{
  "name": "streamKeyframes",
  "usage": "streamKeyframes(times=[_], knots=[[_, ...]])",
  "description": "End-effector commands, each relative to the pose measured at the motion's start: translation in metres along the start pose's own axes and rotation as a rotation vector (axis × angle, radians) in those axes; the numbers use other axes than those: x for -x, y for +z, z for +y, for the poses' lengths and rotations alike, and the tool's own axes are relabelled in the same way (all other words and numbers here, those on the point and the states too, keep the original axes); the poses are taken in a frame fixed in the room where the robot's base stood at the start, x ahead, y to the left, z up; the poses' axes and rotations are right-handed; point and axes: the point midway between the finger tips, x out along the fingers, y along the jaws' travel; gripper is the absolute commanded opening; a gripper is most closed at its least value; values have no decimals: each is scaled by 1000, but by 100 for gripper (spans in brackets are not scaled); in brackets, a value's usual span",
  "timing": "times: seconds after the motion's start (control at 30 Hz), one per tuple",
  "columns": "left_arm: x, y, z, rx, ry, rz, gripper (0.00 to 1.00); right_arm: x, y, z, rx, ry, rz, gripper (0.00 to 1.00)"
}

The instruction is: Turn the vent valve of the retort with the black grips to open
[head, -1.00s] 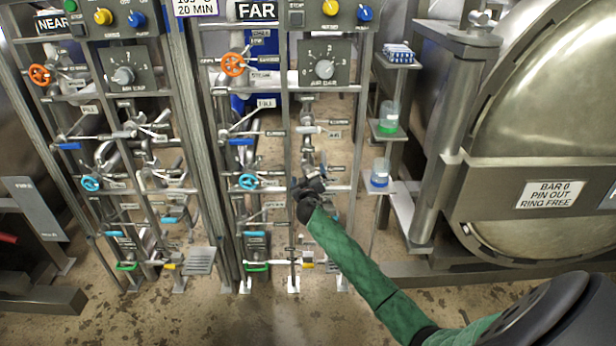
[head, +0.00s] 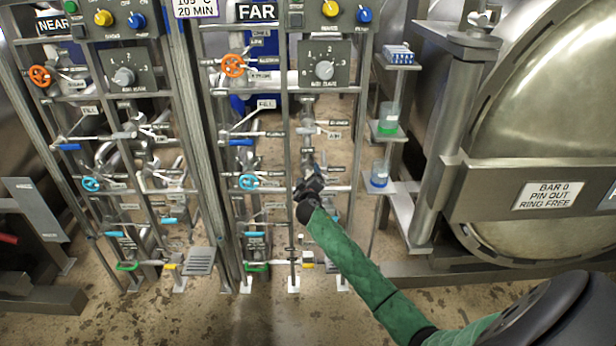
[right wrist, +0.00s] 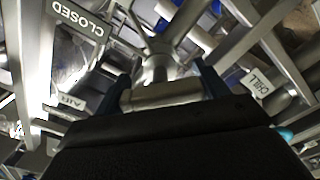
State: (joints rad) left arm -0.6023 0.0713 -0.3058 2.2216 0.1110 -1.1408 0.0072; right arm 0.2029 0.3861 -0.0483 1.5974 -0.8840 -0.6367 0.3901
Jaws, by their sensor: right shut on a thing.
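My right gripper (head: 316,174) reaches into the right column of pipes on the FAR rack. In the right wrist view its two fingers (right wrist: 165,90) are closed on a grey metal valve handle (right wrist: 160,97), with a metal hub and stem (right wrist: 155,66) just beyond it. A CLOSED label (right wrist: 77,24) and an AIR label (right wrist: 72,102) are on the left of that view, and a CHILL label (right wrist: 254,83) is on the right. I cannot read a vent label at the held handle, nor see black grips. My left gripper is not in view.
The NEAR rack (head: 108,96) stands at the left, with similar valves. Shelves with a green-bottomed cup (head: 388,118) and a blue-bottomed cup (head: 379,174) stand just right of the gripper. The large retort door (head: 540,120) is at the far right. Bars and pipes crowd the gripper.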

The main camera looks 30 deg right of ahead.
Motion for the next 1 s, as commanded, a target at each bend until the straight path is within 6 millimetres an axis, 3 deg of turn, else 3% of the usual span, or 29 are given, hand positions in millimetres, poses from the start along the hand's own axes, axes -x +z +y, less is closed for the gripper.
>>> streamKeyframes(times=[0.5,1.0], knots=[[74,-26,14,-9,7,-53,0,0,-1,1,476,-2,-1,50],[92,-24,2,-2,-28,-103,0,0,0,-1,734,-2,1,50]])
